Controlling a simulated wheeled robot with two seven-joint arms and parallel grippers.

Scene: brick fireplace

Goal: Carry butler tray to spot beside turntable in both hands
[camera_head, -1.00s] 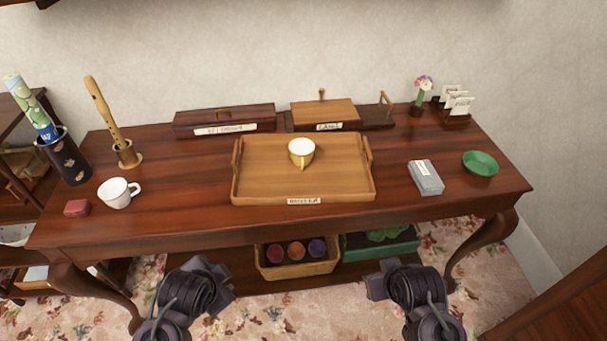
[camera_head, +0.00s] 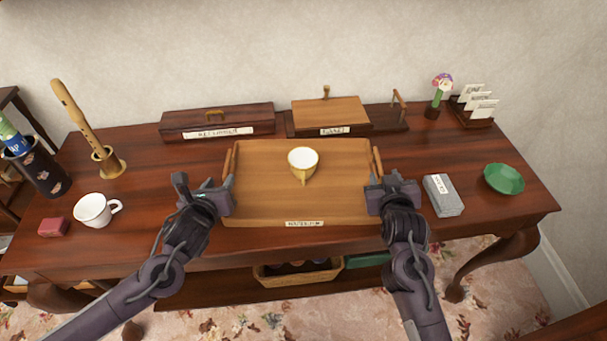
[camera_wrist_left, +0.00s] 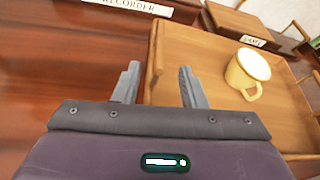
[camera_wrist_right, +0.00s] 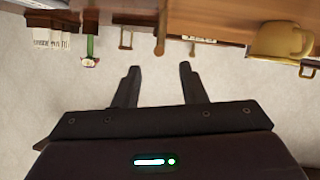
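The wooden butler tray (camera_head: 260,205) lies on the table with a label on its front and a raised handle at each end. A yellow cup with a white inside (camera_head: 303,162) stands on it. My left gripper (camera_head: 206,183) is open at the tray's left end; in the left wrist view its fingers (camera_wrist_left: 160,85) appear on either side of the tray's left wall (camera_wrist_left: 155,60). My right gripper (camera_head: 386,182) is open at the tray's right end; in the right wrist view its fingers (camera_wrist_right: 158,82) have nothing between them. I cannot tell contact. No turntable is recognisable.
Two lidded boxes, one dark (camera_head: 218,122) and one lighter (camera_head: 330,114), stand behind the tray. A white mug (camera_head: 93,210) and red box (camera_head: 53,227) are left. A grey deck (camera_head: 443,195) and green bowl (camera_head: 503,178) are right, with bare tabletop around them.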

